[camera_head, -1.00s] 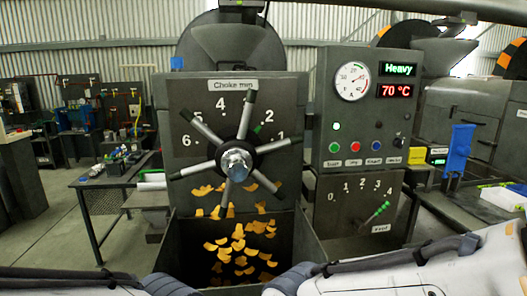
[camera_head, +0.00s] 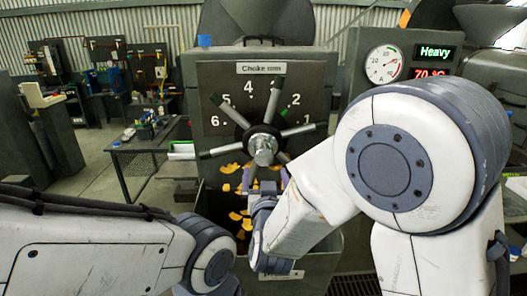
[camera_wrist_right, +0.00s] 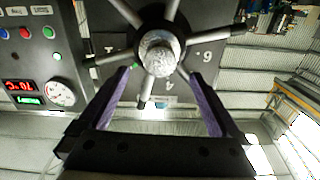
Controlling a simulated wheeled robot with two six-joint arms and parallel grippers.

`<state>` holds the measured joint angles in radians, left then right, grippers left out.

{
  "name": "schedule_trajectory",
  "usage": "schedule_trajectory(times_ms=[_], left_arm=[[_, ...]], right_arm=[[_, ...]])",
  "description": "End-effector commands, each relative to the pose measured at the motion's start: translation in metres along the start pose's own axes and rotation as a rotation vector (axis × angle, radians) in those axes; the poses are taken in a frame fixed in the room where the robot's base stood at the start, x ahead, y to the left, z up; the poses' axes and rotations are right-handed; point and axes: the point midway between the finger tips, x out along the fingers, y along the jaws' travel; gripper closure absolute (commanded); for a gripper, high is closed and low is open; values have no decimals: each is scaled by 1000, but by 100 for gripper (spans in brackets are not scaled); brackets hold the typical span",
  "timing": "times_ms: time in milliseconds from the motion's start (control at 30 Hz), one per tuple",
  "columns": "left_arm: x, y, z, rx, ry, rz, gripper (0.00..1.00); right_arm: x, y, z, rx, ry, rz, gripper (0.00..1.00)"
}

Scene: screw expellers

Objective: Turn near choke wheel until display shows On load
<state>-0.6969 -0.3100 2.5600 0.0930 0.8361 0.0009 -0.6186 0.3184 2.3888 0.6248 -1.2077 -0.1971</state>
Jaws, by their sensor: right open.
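The near choke wheel (camera_head: 262,148) is a six-spoked metal handwheel on a grey panel labelled "Choke mm". A green mark shows near the 2 on its scale. The display (camera_head: 434,52) reads "Heavy" in green. My right gripper (camera_wrist_right: 157,75) is open in the right wrist view, its purple fingers either side of the wheel's silver hub (camera_wrist_right: 158,53) in the picture. A spoke points down between the fingers; I cannot tell whether they touch it. In the head view the right gripper is just below the hub, partly hidden by my wrist. My left arm shows, but its gripper does not.
A dial gauge (camera_head: 384,63) sits beside the display; the red temperature readout (camera_head: 430,73) is partly covered by my right arm. Orange flakes (camera_head: 236,216) lie in the bin below the wheel.

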Motion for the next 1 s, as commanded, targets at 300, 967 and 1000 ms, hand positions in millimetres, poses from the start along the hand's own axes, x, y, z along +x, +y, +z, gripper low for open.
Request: schedule_trajectory(times_ms=[300, 967, 1000], left_arm=[[-23, 2, -1, -1, 0, 0, 50], [-43, 3, -2, -2, 0, 0, 50], [-43, 3, -2, -2, 0, 0, 50]], right_arm=[[48, 1, -4, 0, 3, 5, 1], [103, 1, -1, 1, 3, 1, 1], [103, 1, -1, 1, 3, 1, 1]])
